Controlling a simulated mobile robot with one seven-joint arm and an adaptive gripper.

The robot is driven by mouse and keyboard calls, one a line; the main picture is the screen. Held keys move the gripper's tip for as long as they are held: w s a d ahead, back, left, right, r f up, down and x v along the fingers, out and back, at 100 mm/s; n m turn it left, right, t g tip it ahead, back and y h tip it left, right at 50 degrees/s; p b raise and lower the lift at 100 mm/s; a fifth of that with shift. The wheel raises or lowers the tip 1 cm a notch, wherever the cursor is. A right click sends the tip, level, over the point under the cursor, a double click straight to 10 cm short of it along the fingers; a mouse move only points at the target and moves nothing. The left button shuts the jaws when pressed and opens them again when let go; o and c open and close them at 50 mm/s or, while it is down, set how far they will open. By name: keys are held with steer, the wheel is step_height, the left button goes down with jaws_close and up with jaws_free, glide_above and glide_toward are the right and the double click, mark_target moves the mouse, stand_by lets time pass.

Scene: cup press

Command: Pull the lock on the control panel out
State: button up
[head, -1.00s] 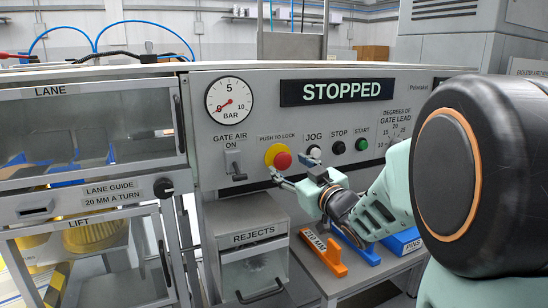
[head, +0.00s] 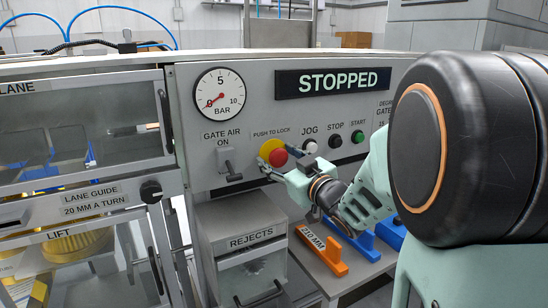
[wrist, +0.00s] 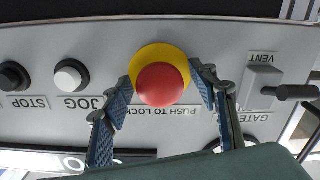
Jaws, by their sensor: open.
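The lock is a red mushroom button (head: 278,157) on a yellow collar (head: 266,148), under the label PUSH TO LOCK on the grey control panel (head: 240,130). In the wrist view the red button (wrist: 161,85) and yellow collar (wrist: 150,55) sit between my fingers, with the panel upside down. My gripper (wrist: 164,92) is open, one finger on each side of the button. A gap shows between the fingers and the red head; whether a fingertip touches the collar I cannot tell. In the head view my gripper (head: 279,170) is at the button's lower side.
The JOG (head: 310,146), STOP (head: 335,141) and START (head: 357,137) buttons are to the right. The rejects box (head: 240,230) is below.

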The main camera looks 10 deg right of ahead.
steer(key=shift+c, duration=0.2)
jaws_close()
steer(key=shift+b+v, duration=0.3)
steer(key=shift+v, duration=0.7)
steer(key=shift+c, duration=2.2)
jaws_free()
steer(key=shift+f, duration=0.1)
steer(key=o, duration=0.5)
